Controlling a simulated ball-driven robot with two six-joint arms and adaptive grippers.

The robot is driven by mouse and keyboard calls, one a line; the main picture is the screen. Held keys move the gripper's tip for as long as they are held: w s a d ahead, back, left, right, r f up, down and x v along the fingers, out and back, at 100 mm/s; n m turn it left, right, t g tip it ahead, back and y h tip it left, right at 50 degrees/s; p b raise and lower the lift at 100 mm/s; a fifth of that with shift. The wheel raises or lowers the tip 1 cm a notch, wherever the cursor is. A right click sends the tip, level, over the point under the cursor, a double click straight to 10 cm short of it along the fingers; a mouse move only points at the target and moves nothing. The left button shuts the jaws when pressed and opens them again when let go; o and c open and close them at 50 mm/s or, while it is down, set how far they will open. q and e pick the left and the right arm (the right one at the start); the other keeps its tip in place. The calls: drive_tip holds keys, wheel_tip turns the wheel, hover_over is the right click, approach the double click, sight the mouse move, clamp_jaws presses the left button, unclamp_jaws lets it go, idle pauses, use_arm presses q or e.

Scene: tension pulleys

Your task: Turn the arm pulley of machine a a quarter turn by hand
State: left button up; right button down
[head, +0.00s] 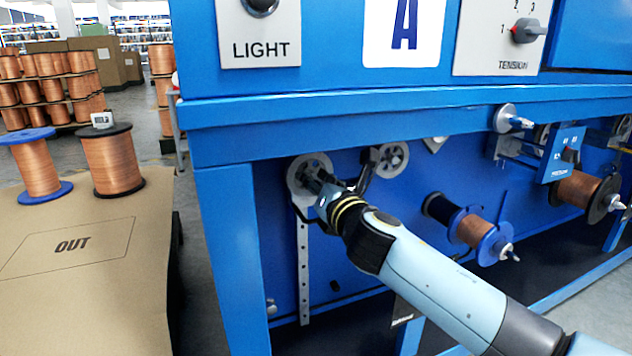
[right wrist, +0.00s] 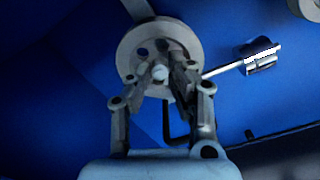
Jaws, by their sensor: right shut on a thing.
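Machine A is the blue frame (head: 330,115) with a big letter A plate (head: 404,33). Its arm pulley is a pale grey disc with holes (head: 297,168), at the left under the top beam. It also shows in the right wrist view (right wrist: 130,50). My right gripper (head: 316,176) reaches it from the lower right. In the right wrist view my right gripper's fingers (right wrist: 163,75) are at the pulley's face, on either side of its pale hub, and shut on the pulley. The fingers hide part of the disc. My left gripper is not in view.
A second grey pulley (head: 391,159) is just right of the arm pulley. A copper spool with blue flanges (head: 468,229) and a darker one (head: 583,190) sit further right.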

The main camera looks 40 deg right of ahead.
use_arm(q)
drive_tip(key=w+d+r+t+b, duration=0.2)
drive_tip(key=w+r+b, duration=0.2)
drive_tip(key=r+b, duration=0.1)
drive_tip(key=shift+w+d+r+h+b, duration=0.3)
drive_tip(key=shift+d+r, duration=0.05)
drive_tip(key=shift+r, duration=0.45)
use_arm(e)
drive_tip(key=m, duration=2.4)
drive_tip(key=shift+f, duration=0.1)
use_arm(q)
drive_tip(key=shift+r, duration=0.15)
use_arm(e)
drive_tip(key=c, duration=1.5)
unclamp_jaws()
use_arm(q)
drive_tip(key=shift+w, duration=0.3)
use_arm(e)
drive_tip(key=shift+o, duration=1.4)
